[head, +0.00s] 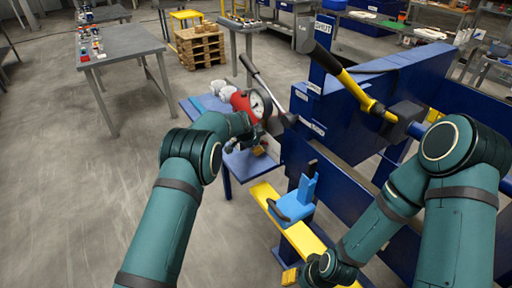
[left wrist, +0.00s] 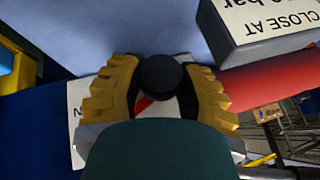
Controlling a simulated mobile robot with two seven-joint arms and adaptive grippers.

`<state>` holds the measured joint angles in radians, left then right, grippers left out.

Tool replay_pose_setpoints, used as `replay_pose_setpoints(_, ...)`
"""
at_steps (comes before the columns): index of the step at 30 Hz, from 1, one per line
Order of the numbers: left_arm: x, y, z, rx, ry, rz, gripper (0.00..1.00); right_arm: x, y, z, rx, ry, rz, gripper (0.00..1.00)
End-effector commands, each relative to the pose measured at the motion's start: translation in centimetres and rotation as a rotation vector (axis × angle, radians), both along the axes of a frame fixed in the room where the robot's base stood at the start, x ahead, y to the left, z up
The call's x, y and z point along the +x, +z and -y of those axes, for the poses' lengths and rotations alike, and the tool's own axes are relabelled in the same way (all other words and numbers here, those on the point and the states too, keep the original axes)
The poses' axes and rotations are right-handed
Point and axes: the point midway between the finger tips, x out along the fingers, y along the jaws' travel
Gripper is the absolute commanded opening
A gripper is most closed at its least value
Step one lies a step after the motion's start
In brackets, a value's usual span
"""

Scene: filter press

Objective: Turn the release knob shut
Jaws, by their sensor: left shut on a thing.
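The black round release knob (left wrist: 160,76) sits between the yellow ribbed fingers of my left gripper (left wrist: 160,92) in the left wrist view. The fingers are shut on it from both sides. In the head view my left gripper (head: 246,148) is at the pump on the blue side table, and my arm hides the knob there. The red pump body (head: 240,102) with its round gauge (head: 257,104) shows just above my wrist. My right gripper (head: 290,277) is low by the yellow beam, partly hidden by its own wrist; its opening is unclear.
A pump lever (head: 262,82) rises beside the gauge. The blue press frame (head: 345,105) with a yellow-handled bar (head: 350,80) stands to the right. A light-blue clamp (head: 296,203) sits on the yellow beam (head: 264,193). A label block (left wrist: 262,28) is close above my left fingers.

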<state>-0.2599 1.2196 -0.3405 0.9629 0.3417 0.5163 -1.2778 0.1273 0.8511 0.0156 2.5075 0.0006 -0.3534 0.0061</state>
Motion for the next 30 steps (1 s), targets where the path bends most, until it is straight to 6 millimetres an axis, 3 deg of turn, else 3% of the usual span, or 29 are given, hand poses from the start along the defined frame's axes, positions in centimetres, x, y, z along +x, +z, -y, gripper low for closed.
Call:
replay_pose_setpoints(12, 0.20, 0.12, -0.19, -0.094, 0.002, -0.124, 0.00, -0.33, -0.93, -0.05, 0.002, 0.005, -0.008, 0.47)
replay_pose_setpoints(26, 0.18, 0.18, -0.12, -0.101, 0.002, -0.133, 0.00, -0.36, -0.94, -0.06, 0.002, 0.006, -0.008, 0.47)
replay_pose_setpoints(27, 0.19, 0.19, -0.12, -0.101, 0.002, -0.133, 0.52, -0.36, -0.94, -0.06, 0.002, 0.006, -0.008, 0.47)
replay_pose_setpoints(30, 0.15, 0.14, -0.10, -0.101, 0.002, -0.134, 0.54, -0.35, -0.94, -0.06, 0.002, 0.006, -0.008, 0.47)
